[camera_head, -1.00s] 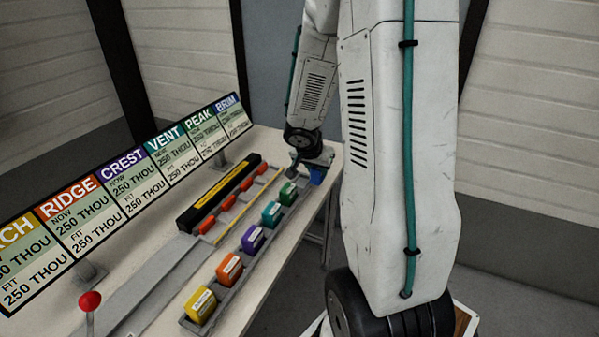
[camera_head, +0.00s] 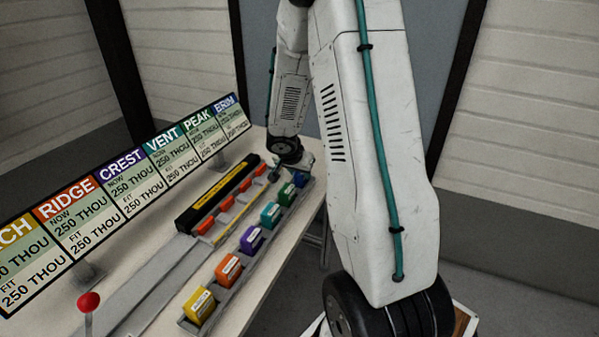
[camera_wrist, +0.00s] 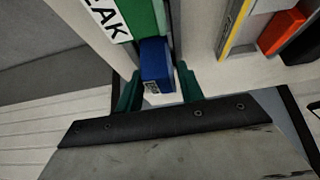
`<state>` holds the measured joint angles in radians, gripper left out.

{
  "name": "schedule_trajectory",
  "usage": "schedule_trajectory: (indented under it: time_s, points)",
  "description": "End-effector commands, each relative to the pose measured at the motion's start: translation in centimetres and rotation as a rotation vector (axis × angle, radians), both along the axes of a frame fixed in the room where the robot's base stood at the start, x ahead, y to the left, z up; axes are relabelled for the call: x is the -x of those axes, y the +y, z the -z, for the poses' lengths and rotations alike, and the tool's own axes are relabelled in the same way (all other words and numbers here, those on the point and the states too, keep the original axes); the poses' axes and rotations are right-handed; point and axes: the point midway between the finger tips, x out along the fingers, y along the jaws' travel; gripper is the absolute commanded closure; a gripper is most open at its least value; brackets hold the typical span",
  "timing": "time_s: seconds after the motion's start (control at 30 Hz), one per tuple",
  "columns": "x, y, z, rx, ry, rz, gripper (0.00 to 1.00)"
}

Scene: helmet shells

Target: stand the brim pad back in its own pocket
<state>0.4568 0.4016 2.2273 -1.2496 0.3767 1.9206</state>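The brim pad (camera_head: 300,179) is a small blue block at the far end of the pad row. In the head view my gripper (camera_head: 290,166) is at the tray's far end. The pocket itself is hidden, so I cannot tell whether the pad sits fully in it.
The grey tray (camera_head: 240,281) holds yellow, orange, purple, teal and green pads in a row. A black bar (camera_head: 217,195) and several red blocks lie to its left. A sign board (camera_head: 122,176) stands behind. A red-knobbed lever (camera_head: 89,302) is at the near left.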

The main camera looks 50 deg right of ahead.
Motion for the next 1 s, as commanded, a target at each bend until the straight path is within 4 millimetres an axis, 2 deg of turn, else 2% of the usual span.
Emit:
schedule_trajectory:
  time_s: [0.33,0.47,0.8,1.0]
  points:
    - [0.0,0.0,-0.1,0.000,0.000,0.000,0.48]
    - [0.1,0.5,-1.1,0.002,-0.002,0.000,0.48]
    - [1.2,3.8,-7.1,0.002,-0.005,-0.001,0.48]
    - [1.8,5.2,-9.7,0.002,-0.001,-0.001,0.48]
